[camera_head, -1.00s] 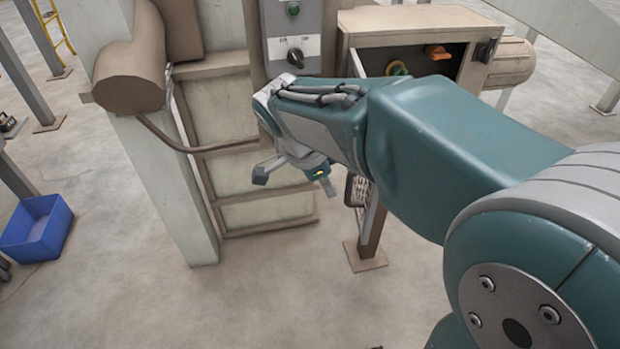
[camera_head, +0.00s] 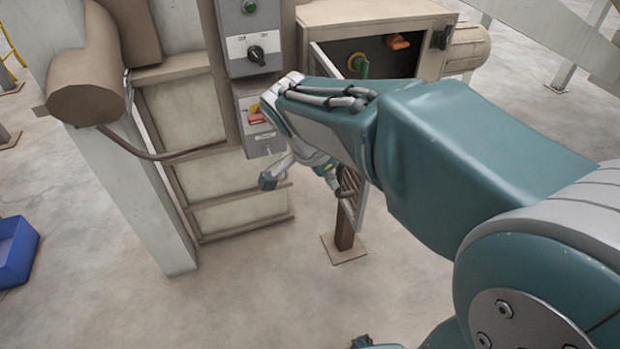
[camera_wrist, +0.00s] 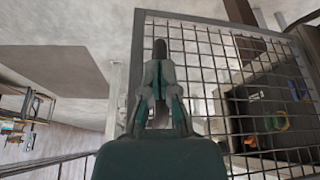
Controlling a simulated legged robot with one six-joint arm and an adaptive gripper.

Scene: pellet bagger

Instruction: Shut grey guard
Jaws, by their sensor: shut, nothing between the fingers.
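The grey guard (camera_head: 351,200) is a mesh panel in a grey frame, standing open at the front of the beige box. My arm hides much of it in the head view. In the wrist view the mesh guard (camera_wrist: 215,65) fills the middle and right. My gripper (camera_head: 338,188) is by the mesh, partly hidden behind my own wrist. In the wrist view my gripper (camera_wrist: 160,48) is shut and empty, with its tips over the left part of the guard near the frame. I cannot tell whether they touch.
The beige box (camera_head: 375,14) is open, with a green part (camera_head: 358,66) and an orange part (camera_head: 397,41) inside. A grey control panel (camera_head: 247,30) is left of it. A brown post (camera_head: 343,238) stands below. A blue bin (camera_head: 15,250) is far left.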

